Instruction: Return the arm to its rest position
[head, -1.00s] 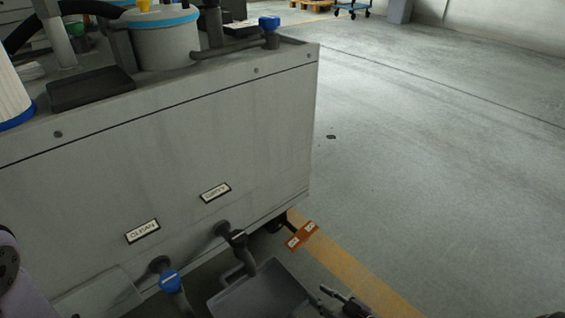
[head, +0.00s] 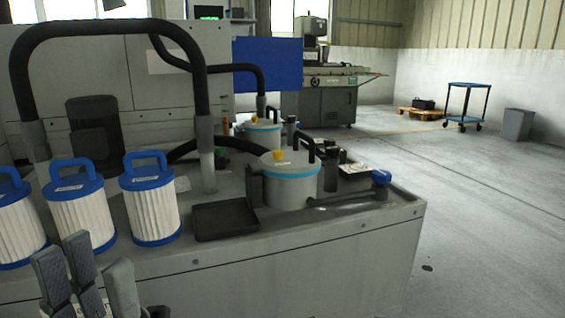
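My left gripper (head: 98,270) shows at the bottom left, in front of the grey tank. Its dark grey fingers point up and stand apart, and I see nothing held between their tips. Its lower part is cut off by the picture edge. My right gripper is not in view.
The grey tank (head: 330,262) fills the lower left and middle. White filter cartridges with blue handles (head: 152,210), a black tray (head: 226,220) and a grey canister with a blue band (head: 290,188) stand on it. Open floor (head: 490,230) lies to the right.

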